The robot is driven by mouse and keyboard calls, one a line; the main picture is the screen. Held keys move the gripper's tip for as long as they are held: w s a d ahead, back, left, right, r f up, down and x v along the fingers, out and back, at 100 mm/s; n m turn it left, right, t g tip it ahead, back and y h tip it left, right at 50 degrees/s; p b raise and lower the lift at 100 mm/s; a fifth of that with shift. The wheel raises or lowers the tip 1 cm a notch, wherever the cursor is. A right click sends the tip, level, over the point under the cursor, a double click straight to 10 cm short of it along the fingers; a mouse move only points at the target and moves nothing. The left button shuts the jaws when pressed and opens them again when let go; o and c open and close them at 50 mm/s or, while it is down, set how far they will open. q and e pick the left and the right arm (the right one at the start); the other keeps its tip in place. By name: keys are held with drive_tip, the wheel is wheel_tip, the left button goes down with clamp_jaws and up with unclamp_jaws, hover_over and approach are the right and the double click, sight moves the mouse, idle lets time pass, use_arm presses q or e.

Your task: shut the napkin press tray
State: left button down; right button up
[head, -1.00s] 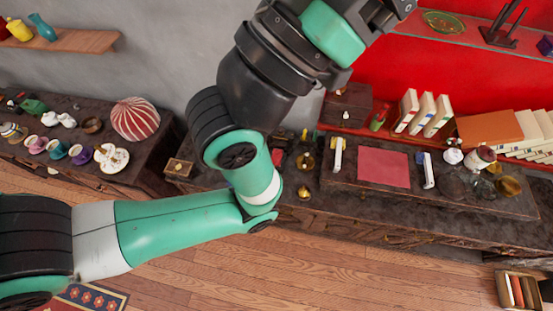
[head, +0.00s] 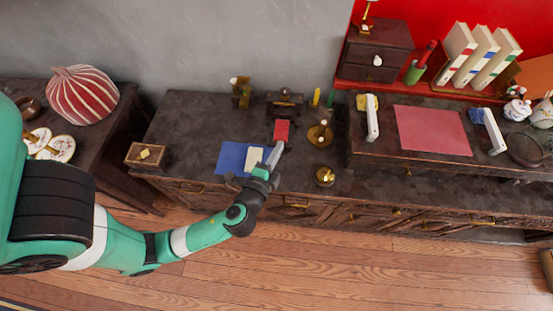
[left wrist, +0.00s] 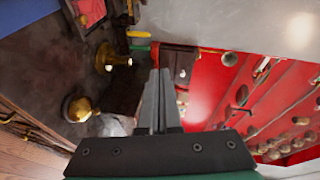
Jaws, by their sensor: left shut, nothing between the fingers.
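What looks like the napkin press (head: 284,103) is a small dark wooden stand at the back of the dark cabinet top in the head view. A red panel (head: 281,129), probably its tray, sticks out from its front. My left gripper (head: 277,150) is shut and empty, just in front of the red panel; I cannot tell whether they touch. In the left wrist view its fingers (left wrist: 157,92) are together, and a red surface (left wrist: 91,9) shows at the upper left, cut off by the frame. My right gripper is not in view.
A brass candlestick (head: 320,134) and a brass pot (head: 324,176) stand right of the gripper. A blue cloth (head: 232,158) with a pale card (head: 254,158) lies to its left. A wooden box (head: 147,155) sits at the left end. A raised shelf with a red mat (head: 432,130) is at right.

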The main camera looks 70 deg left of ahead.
use_arm(q)
drive_tip(key=shift+m+g+h, duration=0.5)
drive_tip(key=shift+m+g, duration=0.2)
drive_tip(key=s+f+b, duration=0.2)
drive_tip(key=f, duration=0.3)
drive_tip(key=s+f+b, duration=0.2)
drive_tip(key=f, duration=0.3)
drive_tip(key=s+f+b, duration=0.1)
drive_tip(key=s+f, duration=0.1)
drive_tip(key=f, duration=0.3)
drive_tip(key=shift+s+a+f+b, duration=0.2)
drive_tip(key=shift+s+f+b, duration=0.05)
drive_tip(key=shift+s+b, duration=0.15)
drive_tip(key=shift+w+d, duration=0.15)
drive_tip(key=shift+w+r, duration=0.1)
drive_tip(key=shift+a, duration=0.2)
drive_tip(key=x, duration=0.4)
drive_tip(key=b+x, duration=0.1)
drive_tip(key=x, duration=0.3)
drive_tip(key=r+b+x, duration=0.1)
drive_tip(key=x, duration=0.4)
drive_tip(key=shift+w, duration=0.1)
drive_tip(key=shift+w+a, duration=0.3)
drive_tip(key=shift+a, duration=0.1)
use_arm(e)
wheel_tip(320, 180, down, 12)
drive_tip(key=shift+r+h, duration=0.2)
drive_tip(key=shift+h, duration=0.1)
